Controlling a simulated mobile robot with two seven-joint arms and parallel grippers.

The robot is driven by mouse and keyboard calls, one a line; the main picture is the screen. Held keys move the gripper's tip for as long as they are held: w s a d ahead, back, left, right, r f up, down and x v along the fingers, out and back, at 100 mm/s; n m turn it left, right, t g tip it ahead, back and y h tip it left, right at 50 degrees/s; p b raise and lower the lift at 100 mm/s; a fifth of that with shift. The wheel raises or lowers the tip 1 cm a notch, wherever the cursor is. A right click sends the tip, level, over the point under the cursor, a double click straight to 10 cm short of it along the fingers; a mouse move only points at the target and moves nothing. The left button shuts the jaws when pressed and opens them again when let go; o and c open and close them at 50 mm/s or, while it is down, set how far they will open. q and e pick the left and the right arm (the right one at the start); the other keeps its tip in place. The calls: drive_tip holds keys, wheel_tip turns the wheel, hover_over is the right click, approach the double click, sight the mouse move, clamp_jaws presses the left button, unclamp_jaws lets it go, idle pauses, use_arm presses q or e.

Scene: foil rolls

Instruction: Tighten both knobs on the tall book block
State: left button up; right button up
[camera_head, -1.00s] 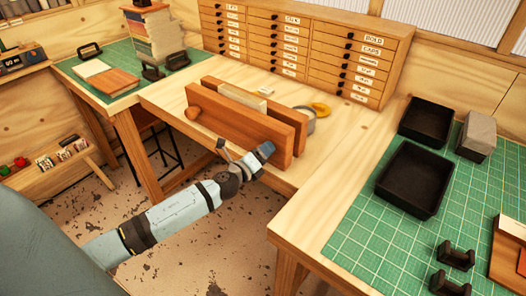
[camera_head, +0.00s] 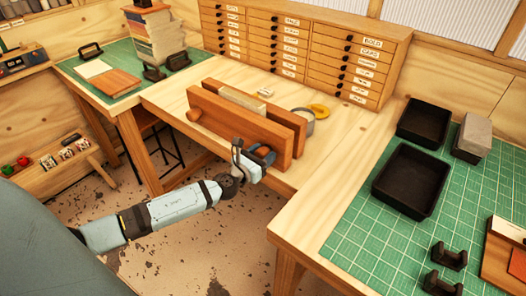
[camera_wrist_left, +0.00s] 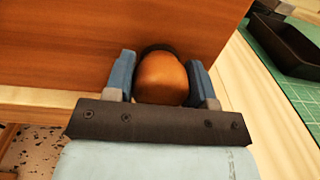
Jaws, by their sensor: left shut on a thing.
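A wooden press of two long upright boards stands on the middle bench, its front board (camera_head: 235,122) facing me. A pale book block (camera_head: 243,98) sits between the boards. One round wooden knob (camera_head: 193,114) is at the left end of the front board, free of any gripper. My left gripper (camera_head: 263,154) is at the right end. In the left wrist view its blue fingers (camera_wrist_left: 162,80) are shut on the sides of the other knob (camera_wrist_left: 163,76), close to the board's face. The head view largely hides that knob. My right gripper is not in view.
A drawer cabinet (camera_head: 300,45) stands behind. Black trays (camera_head: 411,181) sit on the right green mat (camera_head: 360,235). Bare bench lies between press and mat.

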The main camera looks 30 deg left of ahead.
use_arm(q)
drive_tip(key=m+p, duration=0.1)
drive_tip(key=m, duration=0.2)
drive_tip(key=shift+m+p, duration=0.35)
drive_tip(key=shift+m, duration=0.05)
drive_tip(key=shift+s+f+m+p, duration=0.15)
drive_tip(key=shift+m+p, duration=0.6)
drive_tip(key=shift+m, duration=0.65)
drive_tip(key=o, duration=0.8)
drive_tip(key=shift+o, duration=0.6)
drive_tip(key=s+a+b, duration=0.1)
drive_tip(key=s+b, duration=0.1)
drive_tip(key=s, duration=1.1)
drive_tip(key=shift+s+a, duration=0.25)
drive_tip(key=shift+s, duration=0.1)
